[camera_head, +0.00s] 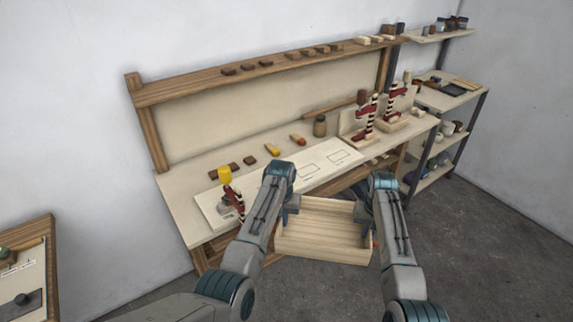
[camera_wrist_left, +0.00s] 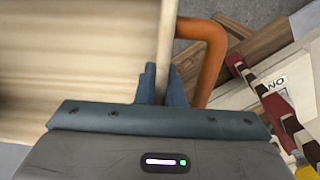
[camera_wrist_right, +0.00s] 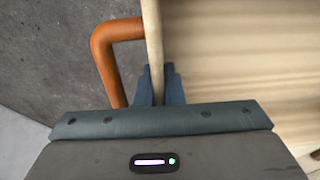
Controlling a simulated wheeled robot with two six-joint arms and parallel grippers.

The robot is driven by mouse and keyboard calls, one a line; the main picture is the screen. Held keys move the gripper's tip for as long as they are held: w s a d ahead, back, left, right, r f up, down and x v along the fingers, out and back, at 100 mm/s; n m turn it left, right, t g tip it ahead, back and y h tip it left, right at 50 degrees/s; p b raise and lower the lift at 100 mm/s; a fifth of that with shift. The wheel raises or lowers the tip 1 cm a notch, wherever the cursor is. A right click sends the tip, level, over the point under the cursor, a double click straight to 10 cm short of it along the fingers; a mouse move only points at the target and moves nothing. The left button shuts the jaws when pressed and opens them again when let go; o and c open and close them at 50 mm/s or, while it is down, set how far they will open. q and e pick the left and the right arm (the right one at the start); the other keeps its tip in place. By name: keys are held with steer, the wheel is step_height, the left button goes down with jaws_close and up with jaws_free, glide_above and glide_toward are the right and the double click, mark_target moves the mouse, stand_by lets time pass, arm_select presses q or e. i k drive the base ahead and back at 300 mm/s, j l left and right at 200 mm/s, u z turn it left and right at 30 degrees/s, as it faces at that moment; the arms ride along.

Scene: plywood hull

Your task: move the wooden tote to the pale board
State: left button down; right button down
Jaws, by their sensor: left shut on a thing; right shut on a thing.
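The wooden tote (camera_head: 325,230) is an open, pale box, empty as far as I see, held in the air in front of the bench. My left gripper (camera_head: 288,208) is shut on its left end wall, seen edge-on in the left wrist view (camera_wrist_left: 163,40). My right gripper (camera_head: 363,210) is shut on its right end wall, also seen in the right wrist view (camera_wrist_right: 153,45). An orange handle shows outside each wall, at left (camera_wrist_left: 212,60) and right (camera_wrist_right: 103,60). The pale board (camera_head: 290,172) with printed outlines lies on the bench, beyond the tote, partly hidden by my left arm.
A shelf rack (camera_head: 450,105) stands at far right. Floor (camera_head: 480,240) at right is clear.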

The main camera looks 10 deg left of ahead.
mark_target(313, 163)
steer(key=i+j, duration=0.15)
steer(key=i, duration=0.3)
steer(key=i+j, duration=0.1)
steer(key=i, duration=0.35)
steer(key=i+j, duration=0.15)
steer(key=i, duration=0.3)
